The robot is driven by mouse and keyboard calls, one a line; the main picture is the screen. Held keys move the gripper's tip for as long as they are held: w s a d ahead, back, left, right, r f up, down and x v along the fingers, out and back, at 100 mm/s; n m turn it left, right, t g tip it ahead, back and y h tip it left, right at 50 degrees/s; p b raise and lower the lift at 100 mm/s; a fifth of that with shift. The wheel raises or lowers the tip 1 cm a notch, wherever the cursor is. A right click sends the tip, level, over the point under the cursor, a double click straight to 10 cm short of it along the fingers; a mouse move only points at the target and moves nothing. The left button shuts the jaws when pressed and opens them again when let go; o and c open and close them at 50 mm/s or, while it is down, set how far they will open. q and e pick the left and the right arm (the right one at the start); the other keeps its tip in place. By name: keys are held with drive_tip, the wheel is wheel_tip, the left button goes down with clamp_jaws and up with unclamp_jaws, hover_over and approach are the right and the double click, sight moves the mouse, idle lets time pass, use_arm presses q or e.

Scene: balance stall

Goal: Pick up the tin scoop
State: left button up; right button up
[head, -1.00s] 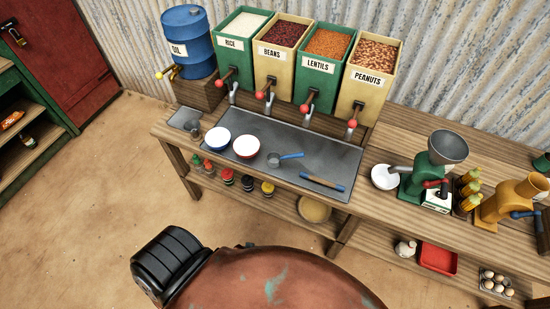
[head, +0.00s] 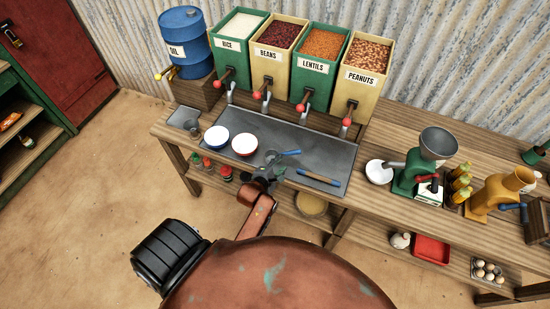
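The tin scoop (head: 271,155) is a small grey scoop with a blue handle. It lies on the dark metal counter tray (head: 325,155), right of two white bowls, with its handle pointing right. My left gripper (head: 274,170) is at the tray's front edge, just in front of the scoop in the picture. It is small and dark here, and I cannot tell if its fingers are open or touch the scoop. My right gripper is not in view.
A white bowl with a red rim (head: 245,144) and a blue-rimmed one (head: 217,136) stand left of the scoop. A blue-handled flat tool (head: 319,177) lies to the right. Levered dispensers (head: 312,68) stand behind. A green grinder (head: 422,166) stands farther right.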

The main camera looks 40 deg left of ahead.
sight(288, 154)
use_arm(q)
drive_tip(key=shift+w+r+n, duration=0.15)
drive_tip(key=shift+w+n, duration=0.15)
drive_tip(key=shift+w, duration=0.45)
drive_tip(key=x, duration=0.7)
drive_tip(key=shift+w+a+r, duration=0.1)
drive_tip(key=shift+w+r, duration=0.05)
drive_tip(key=shift+r, duration=0.15)
clamp_jaws()
